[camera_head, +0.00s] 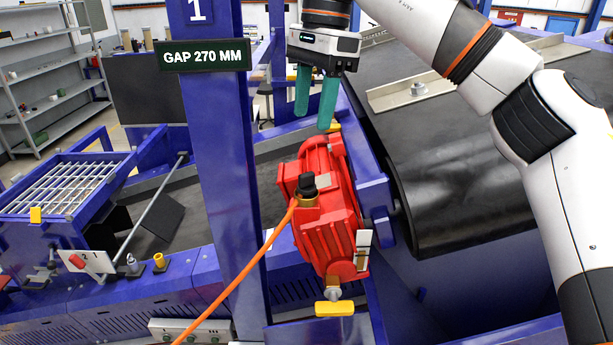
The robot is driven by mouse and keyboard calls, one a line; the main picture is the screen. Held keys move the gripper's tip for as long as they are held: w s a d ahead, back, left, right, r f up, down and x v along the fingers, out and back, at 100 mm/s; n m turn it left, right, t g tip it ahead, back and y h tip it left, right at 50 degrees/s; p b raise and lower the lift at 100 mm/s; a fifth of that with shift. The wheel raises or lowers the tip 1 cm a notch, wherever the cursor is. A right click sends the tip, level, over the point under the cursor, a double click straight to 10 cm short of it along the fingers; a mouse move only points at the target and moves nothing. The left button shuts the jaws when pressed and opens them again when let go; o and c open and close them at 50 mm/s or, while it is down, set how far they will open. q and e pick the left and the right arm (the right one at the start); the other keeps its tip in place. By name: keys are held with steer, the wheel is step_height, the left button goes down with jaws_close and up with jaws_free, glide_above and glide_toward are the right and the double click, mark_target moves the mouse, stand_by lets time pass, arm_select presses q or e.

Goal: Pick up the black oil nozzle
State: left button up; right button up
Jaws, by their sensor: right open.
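A black fitting (307,185) stands on the side of the red ribbed gearbox (334,225), above a brass-coloured collar where an orange hose ends. It is the only black nozzle-like part I can make out, but I cannot tell for certain that it is the oil nozzle. My right gripper (313,121) hangs above the gearbox with its two teal fingers pointing down. It is open, with nothing visible between the fingers, and apart from the black fitting below it. My left gripper is not in view.
The orange hose (238,280) runs down to the lower left. A blue post (215,130) with a "GAP 270 MM" sign (205,55) stands left of my right gripper. A black belt roller (455,195) lies right of the gearbox. A yellow handle (334,309) sits below it.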

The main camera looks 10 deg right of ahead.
glide_above(307, 173)
steer(key=f, duration=0.5)
steer(key=shift+w+d, duration=0.2)
steer(key=shift+w, duration=0.05)
steer(key=shift+w+f, duration=0.15)
steer(key=shift+f, duration=0.1)
steer(key=shift+w+f, duration=0.1)
steer(key=shift+f, duration=0.25)
steer(key=f+p, duration=0.1)
steer(key=f, duration=0.1)
steer(key=s+f+p, duration=0.1)
steer(key=shift+a+f, duration=0.15)
steer(key=shift+f, duration=0.5)
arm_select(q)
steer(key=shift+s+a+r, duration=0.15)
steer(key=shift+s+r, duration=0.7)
arm_select(e)
steer(key=shift+f, duration=0.1)
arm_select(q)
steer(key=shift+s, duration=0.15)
arm_select(e)
steer(key=c, duration=1)
